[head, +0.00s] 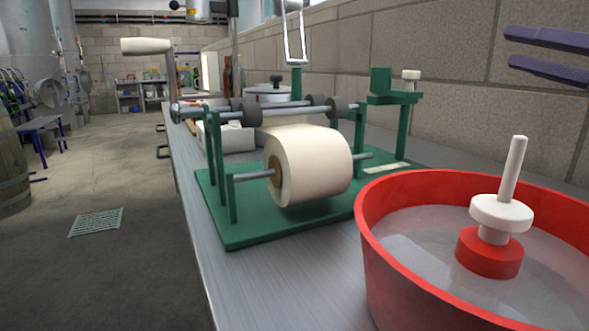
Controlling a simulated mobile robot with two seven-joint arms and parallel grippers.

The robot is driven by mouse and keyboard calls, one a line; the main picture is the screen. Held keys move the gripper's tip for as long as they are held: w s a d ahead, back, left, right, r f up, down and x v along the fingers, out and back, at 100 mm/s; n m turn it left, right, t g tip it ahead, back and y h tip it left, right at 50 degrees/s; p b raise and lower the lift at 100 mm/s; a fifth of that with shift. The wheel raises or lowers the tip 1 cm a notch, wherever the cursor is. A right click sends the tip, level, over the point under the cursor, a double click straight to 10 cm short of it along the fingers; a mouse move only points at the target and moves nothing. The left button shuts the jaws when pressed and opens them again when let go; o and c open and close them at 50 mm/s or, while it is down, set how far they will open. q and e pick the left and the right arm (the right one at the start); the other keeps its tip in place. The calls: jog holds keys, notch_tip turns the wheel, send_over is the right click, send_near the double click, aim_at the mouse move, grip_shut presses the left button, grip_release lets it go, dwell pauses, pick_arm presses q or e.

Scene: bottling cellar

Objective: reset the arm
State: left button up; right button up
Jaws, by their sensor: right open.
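My right gripper (511,47) shows at the upper right edge as two purple fingers with a gap between them. It is open and empty, in front of the block wall and above the level of the red tub (374,262). The rest of my right arm is out of the picture. My left gripper is not in view.
The red tub at the front right holds clear liquid and a red and white fitting (501,213) with an upright white stem. A green labelling machine (247,236) with a cream roll (314,166) and a white crank handle (146,46) stands on the metal bench (187,215).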

jog(key=s+a+f+m+g+h+p, duration=0.1)
jog(key=s+a+m+g+h+p, duration=0.3)
jog(key=s+m+p, duration=0.6)
jog(key=s+a+m+g+h+p, duration=0.3)
jog(key=s+a+m+g+p, duration=0.2)
jog(key=s+m+p, duration=0.5)
jog(key=s+a+f+m+g+h+p, duration=0.1)
jog(key=s+a+m+g+h+p, duration=0.35)
jog(key=s+m, duration=0.85)
pick_arm(q)
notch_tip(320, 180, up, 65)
jog(key=p, duration=3.9)
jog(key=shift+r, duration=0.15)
pick_arm(e)
notch_tip(320, 180, up, 37)
jog(key=m+y, duration=0.1)
jog(key=shift+w+a, duration=0.15)
jog(key=shift+w, duration=0.05)
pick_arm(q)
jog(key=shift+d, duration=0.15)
